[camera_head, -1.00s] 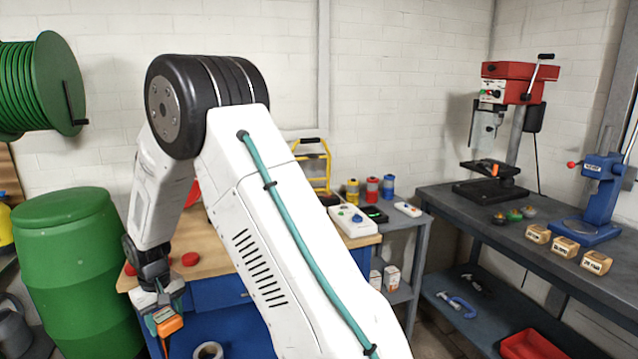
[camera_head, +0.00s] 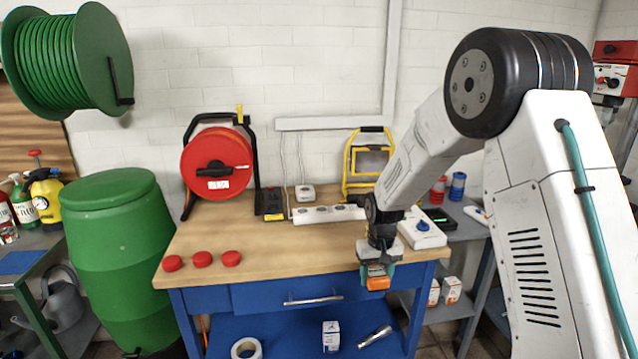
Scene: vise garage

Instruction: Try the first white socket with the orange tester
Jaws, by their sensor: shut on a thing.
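The orange tester (camera_head: 378,284) is held in my gripper (camera_head: 376,271), which is shut on it and points down just in front of the wooden workbench's (camera_head: 285,262) front edge, right of the drawer handle. A small white box (camera_head: 305,193) with a cord sits behind the strip. Which socket counts as the first cannot be told from this view.
A red cable reel (camera_head: 217,165) and a dark box (camera_head: 271,203) stand left of the strip. Three red caps (camera_head: 202,259) lie front left. A yellow work lamp (camera_head: 369,160) stands behind. A white box with a blue knob (camera_head: 421,230) is right of my gripper. The middle of the bench is clear.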

